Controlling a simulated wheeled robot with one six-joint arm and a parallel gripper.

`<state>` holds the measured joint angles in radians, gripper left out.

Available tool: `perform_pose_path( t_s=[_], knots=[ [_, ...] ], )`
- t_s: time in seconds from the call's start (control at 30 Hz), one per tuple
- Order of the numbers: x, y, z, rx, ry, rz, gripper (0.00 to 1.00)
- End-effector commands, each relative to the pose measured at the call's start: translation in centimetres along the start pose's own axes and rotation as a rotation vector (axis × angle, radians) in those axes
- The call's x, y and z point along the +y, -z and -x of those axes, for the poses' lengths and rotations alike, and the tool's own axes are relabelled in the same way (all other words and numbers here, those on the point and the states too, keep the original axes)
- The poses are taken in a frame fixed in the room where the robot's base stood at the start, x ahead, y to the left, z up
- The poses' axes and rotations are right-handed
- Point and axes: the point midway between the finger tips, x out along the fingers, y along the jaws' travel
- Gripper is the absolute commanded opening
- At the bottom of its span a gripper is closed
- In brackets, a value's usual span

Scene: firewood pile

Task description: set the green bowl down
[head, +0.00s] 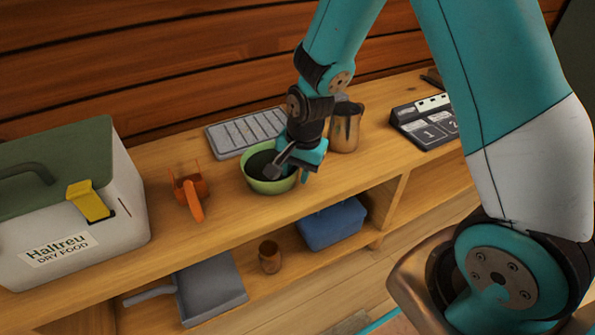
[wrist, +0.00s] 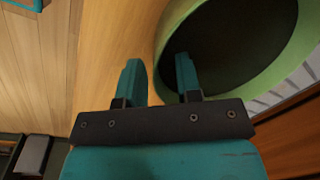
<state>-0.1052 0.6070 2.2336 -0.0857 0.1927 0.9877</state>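The green bowl (head: 268,184) stands upright on the top of the wooden shelf, as far as I can tell, with a dark inside. My gripper (head: 283,165) is at the bowl's right side, pointing down over its rim. In the wrist view the bowl (wrist: 307,35) fills the upper right. My gripper (wrist: 160,78) has its fingers apart there, one outside the rim and one over the inside. A strip of wood shows between the outer finger and the bowl wall. Their contact with the rim is hard to see.
An orange object (head: 191,190) stands left of the bowl, and a grey keyboard-like panel (head: 240,132) lies behind it. A metal cup (head: 345,128) is close on the right. A white food box (head: 120,215) fills the left end. Bare shelf top lies in front.

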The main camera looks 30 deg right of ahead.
Motion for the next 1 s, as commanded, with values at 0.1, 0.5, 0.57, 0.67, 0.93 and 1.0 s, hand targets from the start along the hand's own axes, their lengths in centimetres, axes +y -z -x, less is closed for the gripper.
perform_pose_path(
  t_s=[0.1, 0.5, 0.57, 0.67, 0.93, 1.0],
  knots=[
    [-0.1, 0.0, 2.9, 0.002, 0.004, -0.001, 0.32],
    [-0.1, 0.0, 10.4, 0.001, 0.002, 0.0, 0.32],
    [0.0, 0.0, 10.8, 0.0, 0.001, 0.001, 0.32],
    [-0.2, -0.8, 12.1, -0.009, 0.012, 0.053, 0.32],
    [1.2, -11.6, 21.1, -0.106, 0.154, 0.778, 0.32],
    [2.5, -14.5, 23.1, -0.122, 0.196, 0.994, 0.32]
  ],
)
